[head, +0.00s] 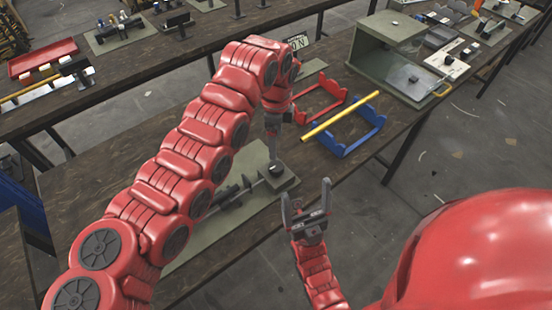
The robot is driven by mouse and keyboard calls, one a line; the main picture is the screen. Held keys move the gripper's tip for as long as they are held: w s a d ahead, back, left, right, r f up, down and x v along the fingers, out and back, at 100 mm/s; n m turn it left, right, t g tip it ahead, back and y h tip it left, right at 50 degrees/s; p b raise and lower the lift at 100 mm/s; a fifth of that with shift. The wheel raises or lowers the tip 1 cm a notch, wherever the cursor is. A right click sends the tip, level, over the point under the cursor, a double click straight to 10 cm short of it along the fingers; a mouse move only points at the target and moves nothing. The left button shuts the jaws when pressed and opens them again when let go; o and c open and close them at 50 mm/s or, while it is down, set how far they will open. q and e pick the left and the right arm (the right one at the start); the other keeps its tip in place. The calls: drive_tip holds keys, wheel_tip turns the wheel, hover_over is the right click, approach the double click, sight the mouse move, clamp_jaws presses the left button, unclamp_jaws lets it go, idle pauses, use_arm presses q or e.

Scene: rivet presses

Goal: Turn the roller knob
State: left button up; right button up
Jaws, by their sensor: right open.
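A grey-green device plate (232,208) lies on the dark bench, with a dark roller-like part (235,192) and a small block carrying a dark round knob (276,169). I cannot tell for sure that this is the roller knob. My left gripper (272,146) points down just above the knob; whether it touches it is unclear, and its fingers are too small and side-on to read. My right gripper (306,190) is open and empty, fingers pointing up, in front of the bench edge. My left arm hides part of the plate.
Right of the device are a red rack (320,98), a blue rack (352,138) and a yellow bar (340,116) lying across. A green box-like housing (385,40) stands beyond. A red tray (43,58) is on the back bench.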

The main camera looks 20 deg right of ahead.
use_arm(q)
wheel_tip(320, 180, up, 7)
drive_tip(key=shift+f+b, duration=0.2)
drive_tip(key=shift+b, duration=0.25)
